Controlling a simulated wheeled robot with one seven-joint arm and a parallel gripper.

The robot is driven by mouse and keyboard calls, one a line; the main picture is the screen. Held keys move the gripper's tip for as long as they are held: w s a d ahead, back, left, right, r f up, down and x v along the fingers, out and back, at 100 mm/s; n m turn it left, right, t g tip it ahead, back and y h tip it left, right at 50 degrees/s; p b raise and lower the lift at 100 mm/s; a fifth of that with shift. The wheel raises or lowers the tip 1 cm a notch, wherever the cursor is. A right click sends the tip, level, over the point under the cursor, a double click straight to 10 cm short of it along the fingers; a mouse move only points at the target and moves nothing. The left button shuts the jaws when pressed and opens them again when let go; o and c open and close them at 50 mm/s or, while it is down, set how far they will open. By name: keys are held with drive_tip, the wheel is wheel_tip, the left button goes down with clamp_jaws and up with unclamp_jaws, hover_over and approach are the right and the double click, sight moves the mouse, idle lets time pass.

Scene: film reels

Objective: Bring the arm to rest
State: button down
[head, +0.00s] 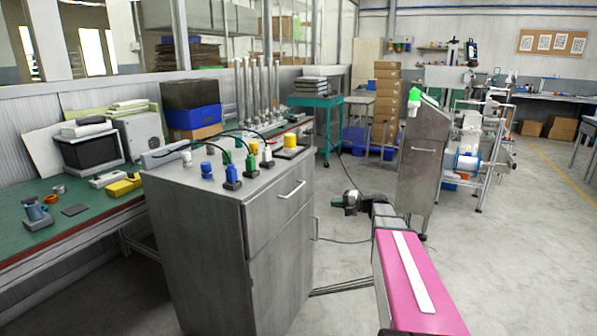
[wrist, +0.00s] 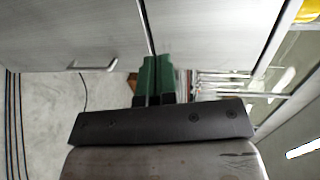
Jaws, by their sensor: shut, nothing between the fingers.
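My arm (head: 408,275) reaches forward from the bottom right of the head view, low over the floor and to the right of a grey metal cabinet (head: 215,245). My gripper (head: 335,203) is at its far end, small in the head view, and points left toward the cabinet's side. In the wrist view, the green fingers of my gripper (wrist: 154,75) are together, with nothing between them. The cabinet's front (wrist: 60,30) with its handle fills the upper part of the wrist view beyond the fingertips. The gap to it is hard to judge.
A green workbench (head: 85,225) is at left. The floor (head: 530,240) at right is clear.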

drive_tip(key=s+a+f+n+g+h, duration=0.1)
drive_tip(key=s+a+f+g+h, duration=0.2)
drive_tip(key=s+f, duration=0.35)
drive_tip(key=s+a+f+n+g+h, duration=0.2)
drive_tip(key=s+a+f+h, duration=0.15)
drive_tip(key=s+f, duration=0.35)
drive_tip(key=s+d+f+n+g+h, duration=0.2)
drive_tip(key=s+h, duration=0.5)
drive_tip(key=s, duration=0.6)
drive_tip(key=shift+d+f+h, duration=0.35)
drive_tip(key=shift+d+f, duration=0.3)
drive_tip(key=shift+d, duration=0.05)
